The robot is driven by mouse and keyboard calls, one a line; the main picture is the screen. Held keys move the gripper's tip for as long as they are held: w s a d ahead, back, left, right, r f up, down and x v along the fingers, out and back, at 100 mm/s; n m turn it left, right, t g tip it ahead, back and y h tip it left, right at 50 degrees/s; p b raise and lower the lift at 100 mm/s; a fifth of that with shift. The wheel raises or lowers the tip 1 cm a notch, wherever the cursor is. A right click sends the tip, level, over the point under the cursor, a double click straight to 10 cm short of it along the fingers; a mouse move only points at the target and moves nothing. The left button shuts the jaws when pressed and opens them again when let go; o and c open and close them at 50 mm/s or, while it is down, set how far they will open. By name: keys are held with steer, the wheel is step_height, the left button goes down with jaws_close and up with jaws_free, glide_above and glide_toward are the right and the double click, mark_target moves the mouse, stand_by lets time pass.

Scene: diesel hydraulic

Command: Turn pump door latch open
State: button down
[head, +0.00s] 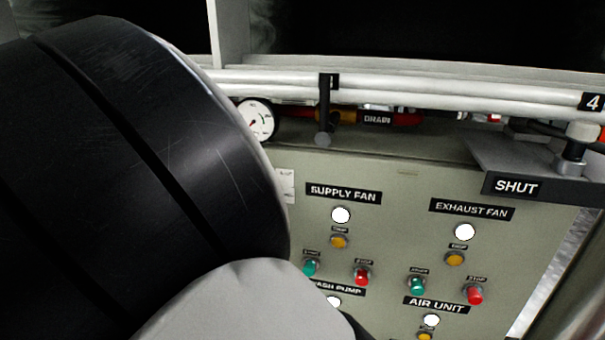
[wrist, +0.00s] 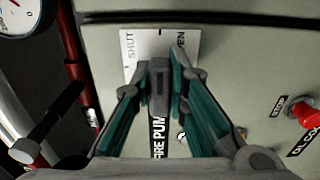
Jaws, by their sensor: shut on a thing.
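The pump door latch (wrist: 158,92) is a small dark grey handle in the middle of the wrist view. It stands in front of a white plate (wrist: 144,48) with SHUT at its left and a partly covered word ending in "EN" at its right. The latch looks roughly upright in the picture, between the two words. My gripper (wrist: 160,72) is shut on it, one teal-and-grey finger on each side. A black FIRE PUMP label (wrist: 158,150) shows partly between the fingers. In the head view my black arm links hide the latch and gripper.
A red button (wrist: 303,113) sticks out to the right of my gripper. A red pipe (wrist: 78,70) and a gauge (wrist: 25,15) are at the left. In the head view a SHUT-labelled shelf (head: 516,187) and white pipes (head: 430,90) border the button panel (head: 400,180).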

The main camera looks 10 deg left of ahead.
steer(key=shift+a, duration=0.1)
stand_by(0.3)
steer(key=c, duration=1.6)
jaws_free()
steer(key=shift+o, duration=0.2)
steer(key=shift+r+n+p, duration=0.1)
steer(key=shift+n+p, duration=0.2)
steer(key=shift+p, duration=0.25)
